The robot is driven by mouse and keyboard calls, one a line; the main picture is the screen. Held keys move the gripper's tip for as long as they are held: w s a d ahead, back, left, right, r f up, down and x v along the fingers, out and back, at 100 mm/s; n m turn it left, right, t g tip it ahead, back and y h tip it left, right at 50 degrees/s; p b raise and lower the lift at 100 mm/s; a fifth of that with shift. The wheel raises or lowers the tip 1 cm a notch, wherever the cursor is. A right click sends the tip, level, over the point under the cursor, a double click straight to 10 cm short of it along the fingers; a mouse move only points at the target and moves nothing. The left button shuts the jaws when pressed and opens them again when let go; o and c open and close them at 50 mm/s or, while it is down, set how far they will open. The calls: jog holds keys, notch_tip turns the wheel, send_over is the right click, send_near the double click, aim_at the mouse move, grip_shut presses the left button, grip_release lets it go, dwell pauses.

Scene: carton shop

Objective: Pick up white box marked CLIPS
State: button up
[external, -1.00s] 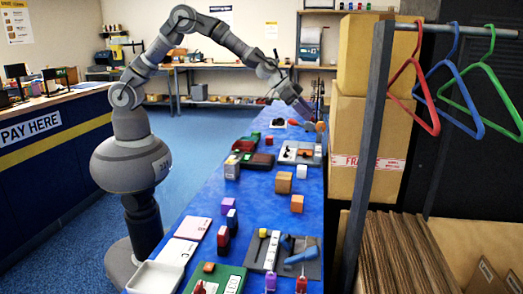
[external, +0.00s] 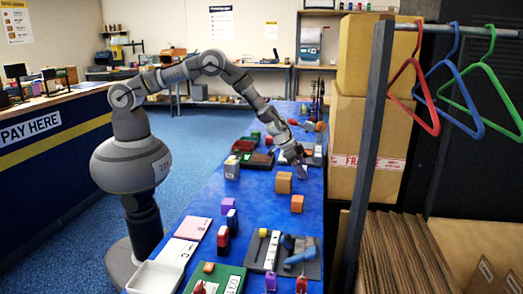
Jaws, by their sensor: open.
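My gripper (external: 301,170) is open, pointing down over the far right part of the blue table, just behind an orange-brown cube. Its fingers cover the spot where a small pale block stood, so I cannot tell whether they touch it. I cannot read the word CLIPS on anything. A long white box (external: 271,251) with dark marks lies on a grey tray nearer the camera. A small light grey box (external: 231,169) with a label stands at the table's left edge.
Orange-brown cubes (external: 284,183) stand close in front of my gripper. A grey tray (external: 300,268) holds blue tools. Red and purple blocks (external: 223,238) stand at the left. Tall cartons (external: 362,150) and a hanger rack border the right.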

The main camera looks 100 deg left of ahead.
jog(key=c, duration=1.1)
jog(key=shift+o, duration=0.2)
jog(key=shift+r, duration=0.2)
